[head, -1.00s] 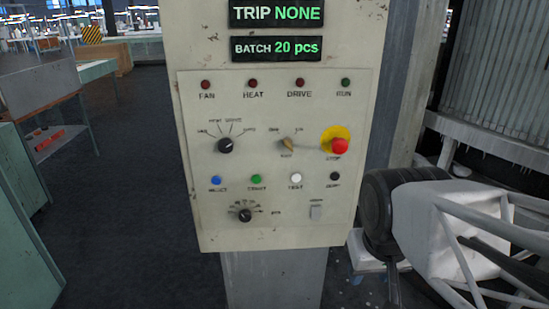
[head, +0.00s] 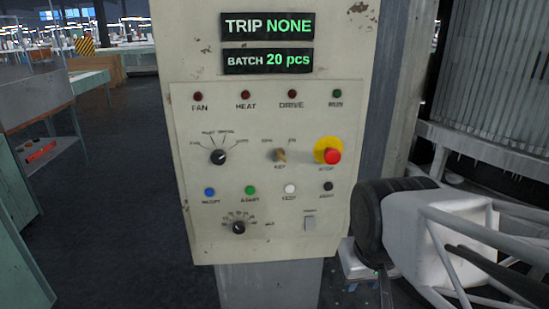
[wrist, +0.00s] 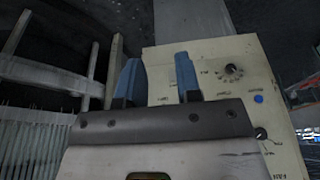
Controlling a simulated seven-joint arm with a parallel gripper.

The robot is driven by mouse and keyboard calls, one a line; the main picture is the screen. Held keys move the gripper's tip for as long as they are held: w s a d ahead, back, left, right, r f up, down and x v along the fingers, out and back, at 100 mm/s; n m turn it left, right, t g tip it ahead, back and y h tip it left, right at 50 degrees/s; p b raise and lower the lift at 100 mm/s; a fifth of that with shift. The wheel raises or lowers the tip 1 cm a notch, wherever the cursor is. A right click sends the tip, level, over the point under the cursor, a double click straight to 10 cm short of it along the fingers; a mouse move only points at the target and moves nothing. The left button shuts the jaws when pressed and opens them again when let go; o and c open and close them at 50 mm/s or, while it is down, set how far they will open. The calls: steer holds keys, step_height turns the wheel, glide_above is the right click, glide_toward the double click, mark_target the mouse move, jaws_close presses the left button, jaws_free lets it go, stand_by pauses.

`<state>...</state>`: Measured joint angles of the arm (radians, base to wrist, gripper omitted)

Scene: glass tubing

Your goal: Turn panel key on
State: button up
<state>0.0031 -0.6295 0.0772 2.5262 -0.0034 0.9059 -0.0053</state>
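The cream control panel (head: 300,228) stands upright in the middle of the head view. Its small tan panel key (head: 280,155) sits right of the centre, between a black selector knob (head: 218,157) and the red stop button (head: 332,156) on its yellow disc. Two position marks lie above the key; their lettering is too blurred to read surely. My gripper (wrist: 158,60) shows in the wrist view with two blue fingers apart and nothing visible between them. The panel (wrist: 215,55) is beyond them to the right. I cannot make out the key there.
Above the controls, displays read TRIP NONE (head: 267,27) and BATCH 20 pcs (head: 267,61). Blue, green, white and black buttons, a lower knob (head: 239,227) and a rocker switch (head: 309,223) sit below the key. Open floor (head: 130,180) lies between.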

steer(key=w+a+r+n+t+y, duration=0.1)
steer(key=w+a+n+t, duration=0.15)
steer(key=w, duration=0.55)
steer(key=w+a+n+t, duration=0.2)
steer(key=w+a+t, duration=0.15)
steer(key=w, duration=0.45)
steer(key=n+t, duration=0.4)
steer(key=t, duration=0.3)
glide_toward(282, 159)
step_height(282, 159, down, 3)
steer(key=w, duration=0.1)
steer(key=shift+w+a+r+n+t+h, duration=0.3)
steer(key=shift+w+r+t+h, duration=0.25)
steer(key=shift+w+t, duration=0.35)
steer(key=shift+w, duration=3.75)
jaws_close()
